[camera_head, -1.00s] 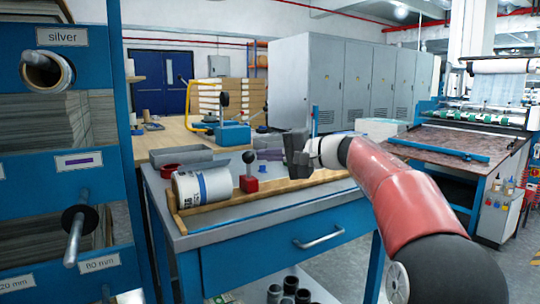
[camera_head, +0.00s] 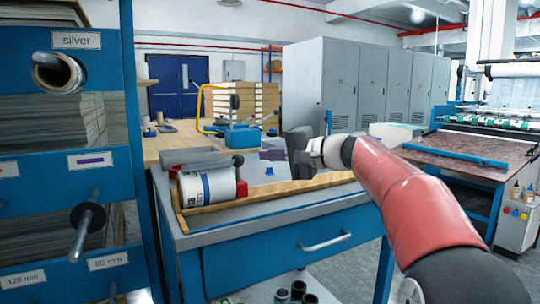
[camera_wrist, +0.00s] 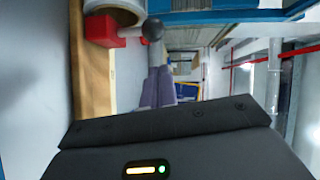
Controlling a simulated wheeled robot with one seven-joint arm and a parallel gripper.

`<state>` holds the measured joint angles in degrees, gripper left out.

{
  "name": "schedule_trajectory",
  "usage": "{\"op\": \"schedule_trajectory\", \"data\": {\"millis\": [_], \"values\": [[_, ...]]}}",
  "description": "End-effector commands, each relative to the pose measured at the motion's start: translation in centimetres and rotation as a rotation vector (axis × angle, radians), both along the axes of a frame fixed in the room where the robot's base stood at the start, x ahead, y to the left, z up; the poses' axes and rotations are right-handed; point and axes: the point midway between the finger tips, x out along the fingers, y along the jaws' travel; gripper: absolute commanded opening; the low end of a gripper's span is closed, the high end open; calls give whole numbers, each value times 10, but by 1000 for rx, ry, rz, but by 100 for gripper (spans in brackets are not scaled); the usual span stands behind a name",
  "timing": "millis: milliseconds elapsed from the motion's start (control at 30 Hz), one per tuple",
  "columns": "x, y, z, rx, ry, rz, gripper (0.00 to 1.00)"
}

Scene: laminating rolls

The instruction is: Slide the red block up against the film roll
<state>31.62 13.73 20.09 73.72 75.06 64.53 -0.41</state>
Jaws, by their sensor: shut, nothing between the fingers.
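The white film roll (camera_head: 208,188) with a dark printed label lies in a wood-edged tray on the blue bench. The red block (camera_head: 242,190) stands upright at the roll's right end, with a black ball knob (camera_head: 238,160) above it. Block and roll look side by side; whether they touch I cannot tell. In the wrist view the red block (camera_wrist: 101,31) is at top left, beside the pale roll (camera_wrist: 118,8). My gripper (camera_head: 264,154) is shut and empty, to the right of the knob. Its purple-grey fingers also show in the wrist view (camera_wrist: 158,72), pointing towards the knob.
A wooden rail (camera_head: 290,187) runs along the tray's front. A small blue piece (camera_head: 269,170) lies right of the block. A blue shelf rack (camera_head: 110,190) stands close on the left.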

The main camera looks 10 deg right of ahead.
Motion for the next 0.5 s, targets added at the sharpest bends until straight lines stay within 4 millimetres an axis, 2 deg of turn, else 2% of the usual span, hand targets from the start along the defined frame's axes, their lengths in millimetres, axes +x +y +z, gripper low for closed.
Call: {"op": "schedule_trajectory", "data": {"millis": [33, 500], "values": [[3, 0, 4, 1, 1, 2, 0], [-51, -67, 13, -1, 0, -2, 0]]}}
